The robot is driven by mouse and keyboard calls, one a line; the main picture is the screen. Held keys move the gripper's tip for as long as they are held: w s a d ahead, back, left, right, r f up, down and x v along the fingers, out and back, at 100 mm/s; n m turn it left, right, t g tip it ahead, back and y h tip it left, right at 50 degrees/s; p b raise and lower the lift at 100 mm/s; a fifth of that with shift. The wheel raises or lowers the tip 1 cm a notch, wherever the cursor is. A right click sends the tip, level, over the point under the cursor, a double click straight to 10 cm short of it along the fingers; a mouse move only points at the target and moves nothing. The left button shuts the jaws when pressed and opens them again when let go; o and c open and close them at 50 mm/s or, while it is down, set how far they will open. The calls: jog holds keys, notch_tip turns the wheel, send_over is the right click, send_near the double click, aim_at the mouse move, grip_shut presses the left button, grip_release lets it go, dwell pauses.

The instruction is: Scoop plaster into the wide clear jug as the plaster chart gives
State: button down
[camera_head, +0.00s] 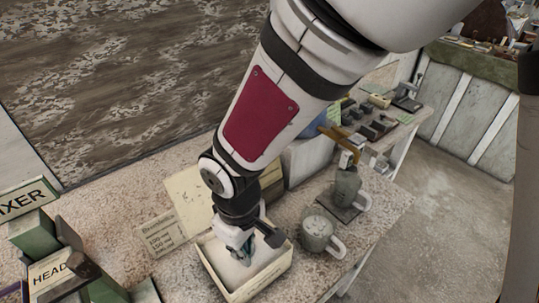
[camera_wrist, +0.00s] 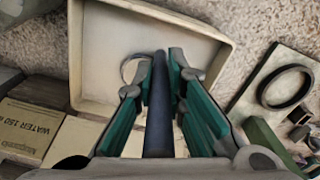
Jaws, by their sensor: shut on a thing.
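My gripper (camera_head: 243,250) is over the plaster bin (camera_head: 283,272), a pale box with white plaster (camera_head: 226,268) inside. In the wrist view my green-padded fingers (camera_wrist: 160,95) are shut on a dark handle (camera_wrist: 158,110), which seems to be the scoop's. A round rim (camera_wrist: 131,68) shows beyond the fingers, against the bin (camera_wrist: 103,50); its contents are hidden. Right of the bin stands a wide greyish jug with a pale handle (camera_head: 318,232), perhaps the wide clear jug. A taller jug (camera_head: 346,187) stands behind it on a dark plate. The chart card (camera_head: 160,238) lies left of the bin, its figures too small to read fully.
A green block labelled HEAD (camera_head: 50,272) and a MIXER sign (camera_head: 28,197) stand at the lower left. An orange-brown spout (camera_head: 345,140) rises behind the taller jug. In the wrist view, a dark ring (camera_wrist: 286,88) lies on a flat board at right and a WATER card (camera_wrist: 38,120) at left.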

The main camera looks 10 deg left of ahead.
jog(key=shift+s+r+p, duration=0.1)
jog(key=shift+r+p, duration=2.55)
jog(key=shift+r, duration=1.65)
jog(key=shift+w, duration=0.25)
